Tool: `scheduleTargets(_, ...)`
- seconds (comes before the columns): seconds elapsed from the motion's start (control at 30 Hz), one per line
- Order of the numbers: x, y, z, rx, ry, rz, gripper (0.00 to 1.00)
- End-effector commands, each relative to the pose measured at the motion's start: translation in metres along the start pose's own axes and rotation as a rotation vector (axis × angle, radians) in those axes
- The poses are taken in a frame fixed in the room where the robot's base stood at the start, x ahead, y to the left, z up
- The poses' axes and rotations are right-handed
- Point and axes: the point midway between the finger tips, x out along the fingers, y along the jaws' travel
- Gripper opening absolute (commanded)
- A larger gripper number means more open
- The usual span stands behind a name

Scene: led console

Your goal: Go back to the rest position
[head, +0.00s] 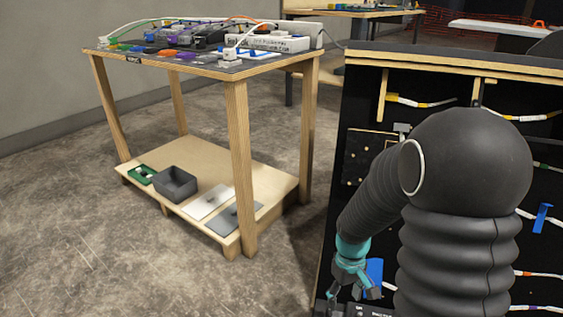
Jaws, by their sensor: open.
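My gripper (352,287) is at the lower middle right of the head view, at the end of my dark, ribbed arm. It has a teal body and dark grey fingers pointing down. The fingers are apart and I see nothing held between them. It is in front of a black upright panel (335,215) with a wooden frame. A blue piece (374,272) shows right behind the gripper; I cannot tell whether they touch. My arm hides much of the panel.
A wooden table (236,120) stands at left, with cables, connectors and a power strip (275,44) on top. Its lower shelf holds a green tray (141,175), a grey bin (176,184) and two flat plates (208,202). Concrete floor (90,240) is clear at front left.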

Motion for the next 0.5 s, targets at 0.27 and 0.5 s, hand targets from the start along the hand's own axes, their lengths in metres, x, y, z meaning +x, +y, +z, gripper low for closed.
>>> scheduleTargets(0.27,-0.094,-0.020,0.045,0.228,0.093,0.028,0.67)
scheduleTargets(0.5,-0.159,-0.037,0.083,0.354,0.199,0.047,0.67)
